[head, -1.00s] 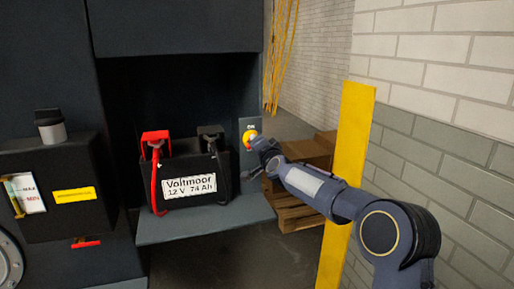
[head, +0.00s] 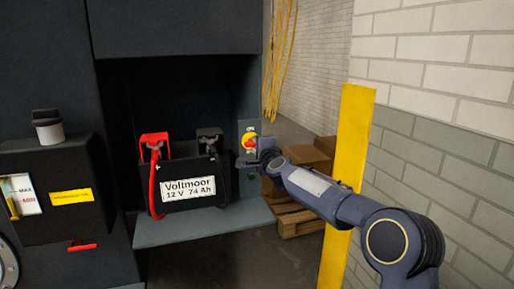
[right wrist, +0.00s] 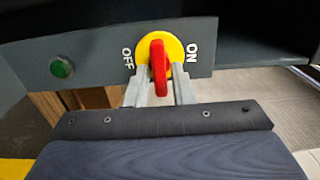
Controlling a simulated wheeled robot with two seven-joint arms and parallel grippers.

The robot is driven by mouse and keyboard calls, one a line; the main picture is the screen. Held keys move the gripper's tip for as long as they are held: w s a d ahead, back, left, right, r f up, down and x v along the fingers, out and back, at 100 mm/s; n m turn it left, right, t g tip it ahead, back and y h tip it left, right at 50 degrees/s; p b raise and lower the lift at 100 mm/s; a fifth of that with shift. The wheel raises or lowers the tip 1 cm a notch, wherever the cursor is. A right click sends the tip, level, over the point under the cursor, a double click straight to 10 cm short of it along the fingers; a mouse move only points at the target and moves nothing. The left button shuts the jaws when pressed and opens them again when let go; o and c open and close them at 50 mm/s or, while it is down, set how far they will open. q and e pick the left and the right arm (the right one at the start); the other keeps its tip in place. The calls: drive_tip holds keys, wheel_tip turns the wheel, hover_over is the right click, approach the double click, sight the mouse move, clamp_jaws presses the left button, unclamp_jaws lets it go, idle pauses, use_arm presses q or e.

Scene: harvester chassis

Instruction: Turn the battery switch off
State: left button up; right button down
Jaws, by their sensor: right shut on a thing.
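The battery switch is a yellow disc (head: 251,138) with a red handle (head: 249,143), on a grey panel at the right of the battery bay. In the right wrist view the red handle (right wrist: 159,68) stands upright in the picture across the yellow disc (right wrist: 178,49), between the OFF mark on the left and the ON mark on the right. It points at neither. My right gripper (head: 246,149) is at the switch, its two fingers (right wrist: 160,90) either side of the handle's lower part, shut on it. My left gripper is not in view.
A battery (head: 191,184) with red and black clamps sits on a shelf just left of the switch. A green button (right wrist: 62,66) is on the same panel. A yellow post (head: 346,180) stands behind my right arm, and pallets with boxes (head: 299,205) lie behind.

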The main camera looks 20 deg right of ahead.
idle(0.4)
drive_tip(key=c, duration=1.4)
unclamp_jaws()
drive_tip(key=shift+c, duration=0.2)
drive_tip(key=s+b, duration=0.2)
drive_tip(key=s, duration=0.5)
drive_tip(key=shift+s+d, duration=0.15)
drive_tip(key=shift+s, duration=0.25)
